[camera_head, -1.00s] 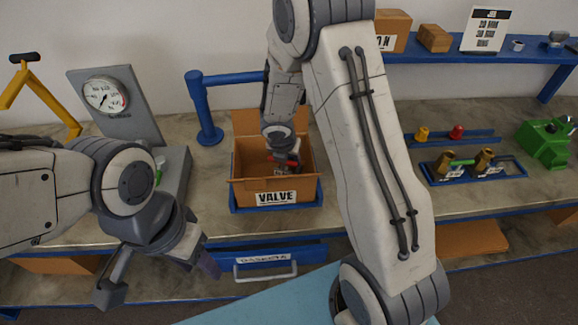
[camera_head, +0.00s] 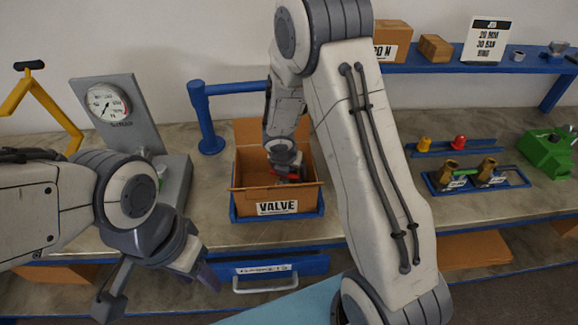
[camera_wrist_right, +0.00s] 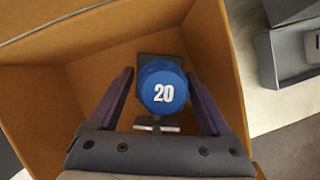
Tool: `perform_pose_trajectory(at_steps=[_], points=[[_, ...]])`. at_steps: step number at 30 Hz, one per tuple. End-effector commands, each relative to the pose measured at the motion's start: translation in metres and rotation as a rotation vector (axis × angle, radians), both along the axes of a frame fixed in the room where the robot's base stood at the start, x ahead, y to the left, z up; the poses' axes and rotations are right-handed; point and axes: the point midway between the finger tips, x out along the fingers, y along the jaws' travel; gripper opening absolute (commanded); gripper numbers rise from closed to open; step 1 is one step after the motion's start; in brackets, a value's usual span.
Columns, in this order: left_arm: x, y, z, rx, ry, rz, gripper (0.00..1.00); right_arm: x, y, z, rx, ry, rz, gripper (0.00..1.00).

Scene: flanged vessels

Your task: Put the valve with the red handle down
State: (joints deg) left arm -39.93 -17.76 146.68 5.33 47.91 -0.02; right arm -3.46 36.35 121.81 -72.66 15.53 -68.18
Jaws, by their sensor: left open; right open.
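An open cardboard box labelled VALVE (camera_head: 277,207) stands in a blue tray on the bench. My right gripper (camera_head: 290,176) reaches down into it, partly hidden by the box and my arm. A bit of red, perhaps the red handle, shows beside the fingers. In the right wrist view, a valve (camera_wrist_right: 162,90) with a blue round end marked 20 is inside the box, between my open right fingers, with a gap on each side. Its red handle does not show there. My left gripper (camera_head: 158,285) is open and empty, in front of the bench.
A blue tray (camera_head: 436,190) with two brass valves stands on the right, near a green vise (camera_head: 550,152). Yellow and red caps sit on a blue rail behind. A pressure gauge stand (camera_head: 115,108) and blue post (camera_head: 205,120) are on the left.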

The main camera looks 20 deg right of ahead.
Motion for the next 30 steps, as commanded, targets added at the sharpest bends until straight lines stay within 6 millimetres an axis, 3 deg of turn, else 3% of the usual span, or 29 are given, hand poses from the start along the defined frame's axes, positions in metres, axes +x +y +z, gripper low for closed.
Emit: perform_pose_trajectory(at_steps=[12,22,26,30], points=[[0.0,0.0,0.037,0.0,0.0,0.001,0.5,-0.023,0.019,0.08,0.0,-0.004,0.001,0.82],[0.0,0.0,0.048,0.0,0.0,0.002,0.5,-0.037,0.031,0.114,0.007,-0.007,-0.021,0.82],[0.0,0.0,0.048,0.0,0.0,0.002,0.5,-0.055,0.05,0.134,0.076,-0.051,-0.207,0.82],[0.0,0.0,0.048,0.0,0.0,0.002,0.5,-0.101,0.086,0.164,0.227,-0.105,-0.598,0.82]])
